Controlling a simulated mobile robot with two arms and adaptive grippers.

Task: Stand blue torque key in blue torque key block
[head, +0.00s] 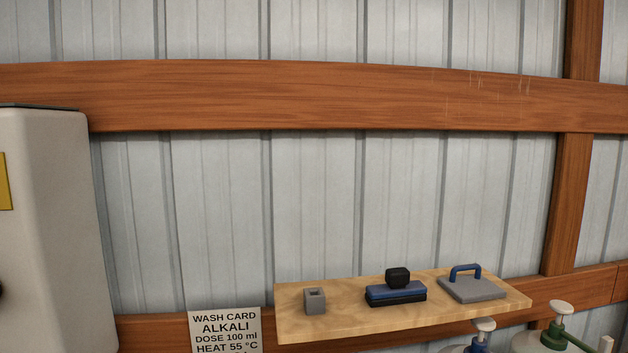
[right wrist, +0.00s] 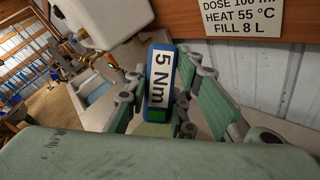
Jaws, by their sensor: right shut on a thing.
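In the right wrist view my right gripper (right wrist: 160,98) is shut on the blue torque key (right wrist: 150,112). The key is blue with a white "5 Nm" label on its face and a green patch below the label. The green-padded fingers sit on either side of it. What lies beneath the key is mostly hidden. No blue torque key block can be told for certain in either view. My left gripper is not in view, and the head view shows neither gripper.
In the head view a wooden shelf (head: 350,329) carries a grey socketed block (head: 315,302), a blue-and-black block with a black knob (head: 396,292) and a grey plate with a blue handle (head: 472,288). A wash card (head: 225,330) hangs left of it. A white cabinet (head: 45,220) stands left.

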